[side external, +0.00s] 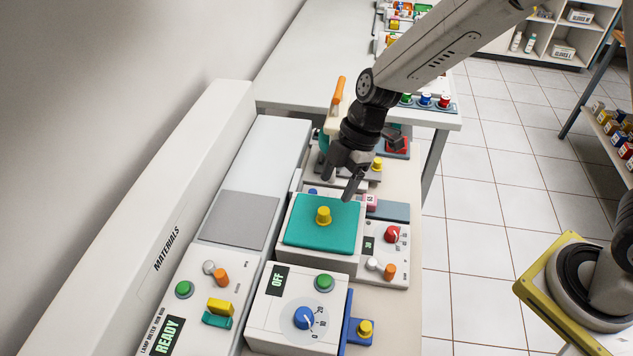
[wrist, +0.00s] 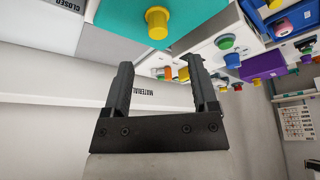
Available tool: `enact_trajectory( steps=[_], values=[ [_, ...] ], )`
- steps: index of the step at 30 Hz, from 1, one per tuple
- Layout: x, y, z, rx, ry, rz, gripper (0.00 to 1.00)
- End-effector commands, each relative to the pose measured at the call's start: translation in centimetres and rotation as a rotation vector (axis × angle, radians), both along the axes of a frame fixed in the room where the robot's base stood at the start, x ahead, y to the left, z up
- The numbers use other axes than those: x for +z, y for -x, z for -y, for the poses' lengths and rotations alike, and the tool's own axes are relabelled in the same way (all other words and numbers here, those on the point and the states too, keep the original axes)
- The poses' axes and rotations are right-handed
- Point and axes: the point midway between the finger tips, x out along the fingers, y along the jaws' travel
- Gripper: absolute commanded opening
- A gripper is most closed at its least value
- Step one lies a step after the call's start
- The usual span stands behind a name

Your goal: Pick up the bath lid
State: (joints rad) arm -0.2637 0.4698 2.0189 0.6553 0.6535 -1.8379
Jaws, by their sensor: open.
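The bath lid (side external: 300,236) is a flat teal square with a yellow knob (side external: 323,215) standing up from its middle. It lies on top of a white box beside a control panel. In the wrist view the lid (wrist: 185,14) is at the top, with its yellow knob (wrist: 157,22) beyond the fingertips. My gripper (side external: 338,187) is open and empty, above and behind the lid in the side view, its fingers apart from the knob. In the wrist view the gripper's two dark fingers (wrist: 160,68) are spread with nothing between them.
A white unit marked OFF (side external: 285,318) stands in front of the lid, with a blue dial. A panel with red and orange knobs (side external: 392,260) is at the lid's right. A long white MATERIALS housing (side external: 150,235) runs along the left. A grey pad (side external: 240,221) lies left of the lid.

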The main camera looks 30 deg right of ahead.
Motion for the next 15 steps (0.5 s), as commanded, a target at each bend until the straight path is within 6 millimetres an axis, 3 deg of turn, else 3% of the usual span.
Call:
enact_trajectory(
  steps=[15],
  values=[
    [-2.4,0.0,-1.0,-0.003,0.001,-0.001,0.75]
  ],
)
